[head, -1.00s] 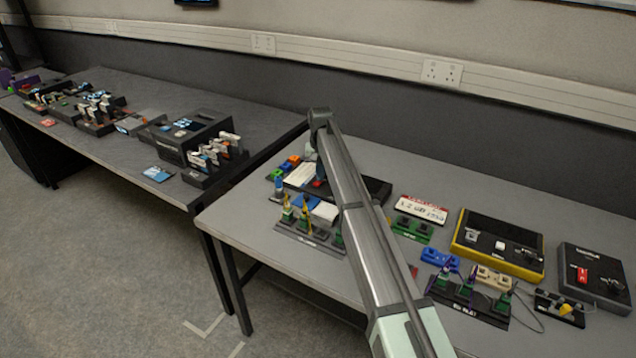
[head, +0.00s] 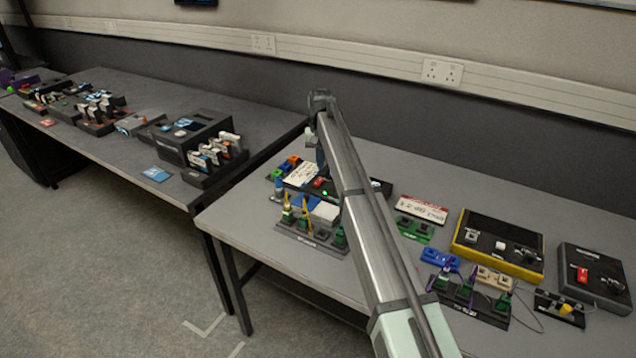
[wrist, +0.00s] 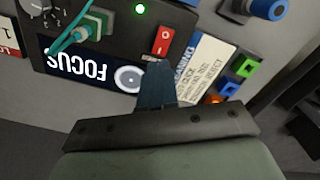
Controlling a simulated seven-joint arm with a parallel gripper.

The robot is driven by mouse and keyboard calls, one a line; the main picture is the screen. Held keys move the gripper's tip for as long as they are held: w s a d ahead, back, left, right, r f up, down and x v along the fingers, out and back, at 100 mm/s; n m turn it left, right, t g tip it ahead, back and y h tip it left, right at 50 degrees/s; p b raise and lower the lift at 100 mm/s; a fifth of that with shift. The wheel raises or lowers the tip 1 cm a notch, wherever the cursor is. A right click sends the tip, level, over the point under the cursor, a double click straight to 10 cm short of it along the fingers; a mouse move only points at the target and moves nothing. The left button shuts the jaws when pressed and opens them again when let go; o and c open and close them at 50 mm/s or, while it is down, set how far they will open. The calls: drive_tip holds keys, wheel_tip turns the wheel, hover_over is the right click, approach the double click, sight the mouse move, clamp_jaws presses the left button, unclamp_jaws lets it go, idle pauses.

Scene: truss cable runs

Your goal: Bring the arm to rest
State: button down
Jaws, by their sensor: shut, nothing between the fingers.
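My gripper (wrist: 156,84) is shut and empty in the wrist view. Its dark fingers point at a black box (wrist: 185,17) with a red rocker switch (wrist: 163,40), a lit green lamp (wrist: 139,9) and a "FOCUS" label (wrist: 84,68). The fingertips show just below the switch in the picture; I cannot tell the exact gap. In the head view, my arm reaches over the right table (head: 262,236), and its end hangs above the box, mostly hidden by my own links. The green lamp (head: 324,192) also shows there.
A printed white card (wrist: 208,62) and small coloured blocks (wrist: 243,66) lie beside the box. A cable holder (head: 312,239) stands in front. A yellow-edged box (head: 498,243), a dark box (head: 594,275) and another cable holder (head: 468,300) are to the right.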

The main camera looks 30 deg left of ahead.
drive_tip(key=shift+r, duration=0.75)
